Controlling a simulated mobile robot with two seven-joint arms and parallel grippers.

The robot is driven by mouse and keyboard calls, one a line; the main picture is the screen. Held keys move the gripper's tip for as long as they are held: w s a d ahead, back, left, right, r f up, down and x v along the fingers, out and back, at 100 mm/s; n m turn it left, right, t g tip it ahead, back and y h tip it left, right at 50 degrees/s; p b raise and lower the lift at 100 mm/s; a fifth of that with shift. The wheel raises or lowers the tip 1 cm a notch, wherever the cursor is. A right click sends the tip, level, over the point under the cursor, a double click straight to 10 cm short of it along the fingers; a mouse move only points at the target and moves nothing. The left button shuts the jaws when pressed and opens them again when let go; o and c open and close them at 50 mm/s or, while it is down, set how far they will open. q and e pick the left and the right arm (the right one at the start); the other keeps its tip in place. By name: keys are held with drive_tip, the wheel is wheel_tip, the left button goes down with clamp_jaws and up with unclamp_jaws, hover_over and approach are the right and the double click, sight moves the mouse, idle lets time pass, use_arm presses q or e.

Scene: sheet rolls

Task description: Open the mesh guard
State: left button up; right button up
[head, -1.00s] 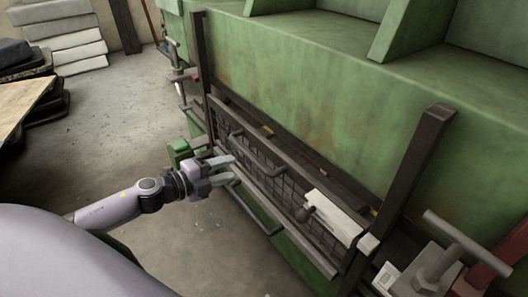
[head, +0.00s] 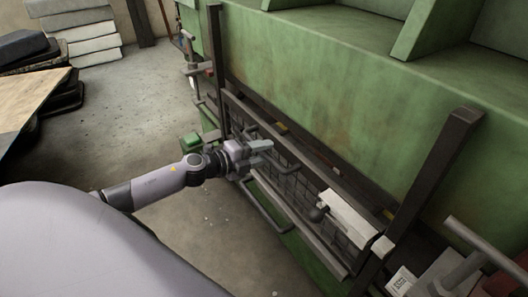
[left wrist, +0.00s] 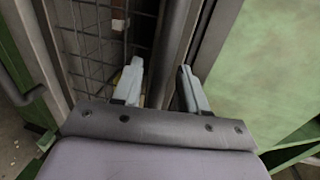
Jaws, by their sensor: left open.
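The mesh guard (head: 315,198) is a dark wire grid in a grey frame, low on the front of the green machine. It appears shut, lying along the machine front. A grey bar handle (head: 267,211) sticks out at its lower left. My left gripper (head: 268,153) is open and empty at the guard's upper left, hiding part of it. In the left wrist view, the mesh (left wrist: 92,45) lies left of the fingers, and a dark bar (left wrist: 172,45) runs between or behind the open fingertips (left wrist: 158,78). I cannot tell whether they touch it. My right gripper is not in view.
The green machine (head: 320,100) fills the right, with dark uprights (head: 440,160) beside the guard. Grey blocks (head: 85,30) are stacked at the back left. The floor (head: 120,125) at left is clear.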

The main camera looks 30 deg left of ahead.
use_arm(q)
drive_tip(key=shift+w+d, duration=0.15)
drive_tip(key=shift+w, duration=0.25)
drive_tip(key=shift+f, duration=0.1)
clamp_jaws()
